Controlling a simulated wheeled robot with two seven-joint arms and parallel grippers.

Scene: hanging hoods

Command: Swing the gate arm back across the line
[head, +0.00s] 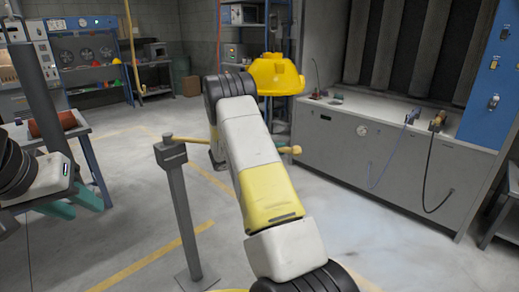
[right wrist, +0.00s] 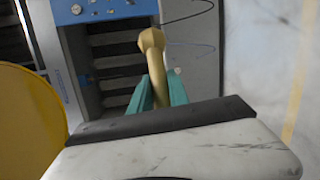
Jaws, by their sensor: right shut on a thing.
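The gate post (head: 179,205) stands upright on a floor plate at left of centre in the head view. From its top the yellow gate arm (head: 187,140) runs level to the right, passing behind my right arm. Its knobbed end (head: 296,150) shows beyond. In the right wrist view my right gripper (right wrist: 160,88) is shut on the gate arm (right wrist: 152,42), with a teal finger on each side, near the knob. My left gripper (head: 88,206) is open and empty at the left. Yellow floor lines (head: 150,262) run near the post.
A grey workbench (head: 330,140) with hoses and a blue panel (head: 495,75) stands at the right. A table with a rust-coloured cylinder (head: 52,123) is at the left, close to my left arm. Shelves line the back. Floor right of the post is clear.

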